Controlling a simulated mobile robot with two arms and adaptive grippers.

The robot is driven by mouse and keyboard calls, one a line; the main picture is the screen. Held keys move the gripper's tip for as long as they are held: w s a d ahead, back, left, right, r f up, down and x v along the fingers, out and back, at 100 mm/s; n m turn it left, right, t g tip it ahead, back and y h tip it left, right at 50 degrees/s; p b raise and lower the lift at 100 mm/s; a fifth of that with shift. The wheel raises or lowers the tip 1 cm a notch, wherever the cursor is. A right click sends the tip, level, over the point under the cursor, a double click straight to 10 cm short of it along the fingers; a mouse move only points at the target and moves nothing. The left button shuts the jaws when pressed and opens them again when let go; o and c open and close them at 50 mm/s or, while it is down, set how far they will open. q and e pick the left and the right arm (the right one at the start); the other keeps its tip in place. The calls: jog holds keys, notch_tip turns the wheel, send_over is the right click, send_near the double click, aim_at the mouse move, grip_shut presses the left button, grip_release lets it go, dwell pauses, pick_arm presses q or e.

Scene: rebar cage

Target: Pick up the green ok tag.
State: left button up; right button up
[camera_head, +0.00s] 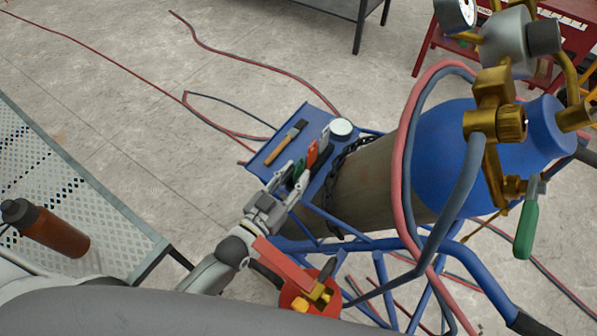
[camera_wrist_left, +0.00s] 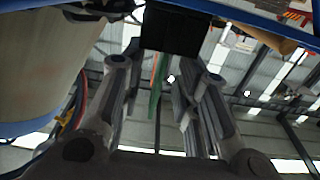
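The green tag (camera_head: 299,168) stands on edge at the blue tray (camera_head: 262,163), beside a red-orange tag (camera_head: 312,154) and a dark, pale-edged one (camera_head: 324,140). My left gripper (camera_head: 287,181) is at the tray's near side, close to the green tag. In the left wrist view the green tag (camera_wrist_left: 156,88) shows as a thin upright strip between the spread fingers of my left gripper (camera_wrist_left: 160,72), with gaps on both sides. A thin red strip shows beside it. Part of the green tag is hidden by the fingers in the head view. My right gripper is not in view.
A wooden-handled brush (camera_head: 286,142) and a round tin (camera_head: 341,128) lie on the tray. A black chain (camera_head: 337,183) and blue gas cylinder (camera_head: 440,165) with hoses stand to the right. A perforated bench (camera_head: 75,180) with a brown bottle (camera_head: 50,230) is at left.

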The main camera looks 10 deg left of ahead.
aim_at(298, 161)
pick_arm(q)
jog(key=shift+x, duration=1)
jog(key=shift+s, duration=0.1)
grip_shut()
notch_tip(298, 161, up, 10)
jog(key=shift+p, duration=0.6)
